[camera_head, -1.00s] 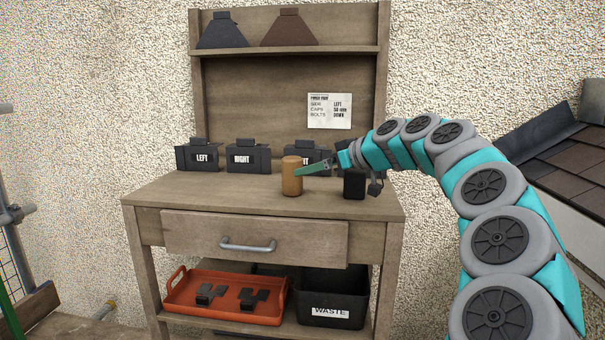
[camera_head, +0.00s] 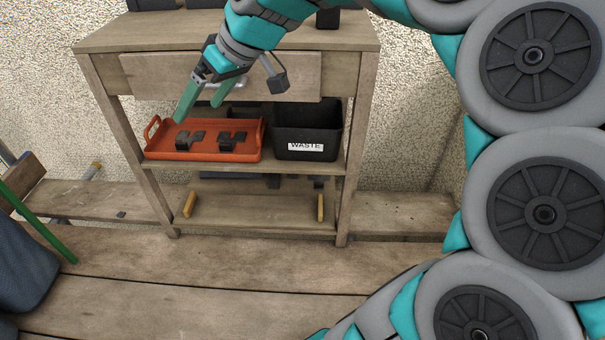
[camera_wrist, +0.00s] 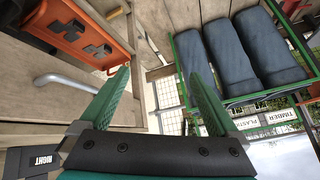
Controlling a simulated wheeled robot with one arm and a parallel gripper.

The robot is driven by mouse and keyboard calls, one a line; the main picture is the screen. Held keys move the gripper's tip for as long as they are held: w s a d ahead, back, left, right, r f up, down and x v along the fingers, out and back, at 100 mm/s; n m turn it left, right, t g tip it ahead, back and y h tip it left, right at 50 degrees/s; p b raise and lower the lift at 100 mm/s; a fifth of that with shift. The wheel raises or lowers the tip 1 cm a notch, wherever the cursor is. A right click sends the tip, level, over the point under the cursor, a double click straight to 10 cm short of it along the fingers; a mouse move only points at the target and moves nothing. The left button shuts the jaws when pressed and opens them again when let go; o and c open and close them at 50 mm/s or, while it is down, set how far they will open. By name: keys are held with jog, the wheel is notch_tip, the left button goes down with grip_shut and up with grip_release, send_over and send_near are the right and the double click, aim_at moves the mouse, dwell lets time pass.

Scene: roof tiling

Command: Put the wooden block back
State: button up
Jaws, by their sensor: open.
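My gripper (camera_head: 198,112) is open in front of the workbench, with its green fingers pointing down above the left part of the orange tray. The wrist view shows nothing between the spread fingers (camera_wrist: 158,72). The tan cylindrical piece that stood on the bench top a second ago is out of view now. I cannot tell whether either is the task's wooden block.
The orange tray (camera_head: 153,154) holds dark metal pieces beside the black waste bin (camera_head: 308,133). The drawer (camera_head: 150,76) sits above them. Wooden planks (camera_head: 200,275) run clear in front. The wrist view shows dark blue sacks (camera_wrist: 230,55) in a green rack and a RIGHT box (camera_wrist: 38,160).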

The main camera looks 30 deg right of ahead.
jog(key=s+f+m+g+h, duration=0.1)
jog(key=s+f+g+h, duration=0.1)
jog(key=s+f, duration=0.4)
jog(key=s+d+f+m+g+h, duration=0.1)
jog(key=s+f+m+g, duration=0.1)
jog(key=s+f, duration=0.5)
jog(key=s+d+f+m+g+h, duration=0.1)
jog(key=s+f, duration=0.5)
jog(key=s, duration=1)
jog(key=shift+d+f+m+g+h, duration=0.15)
jog(key=shift+f+m+g+h, duration=0.2)
jog(key=shift+m+g+h, duration=0.55)
jog(key=shift+w+r+p, duration=0.1)
jog(key=shift+r+p, duration=0.4)
jog(key=shift+r, duration=0.05)
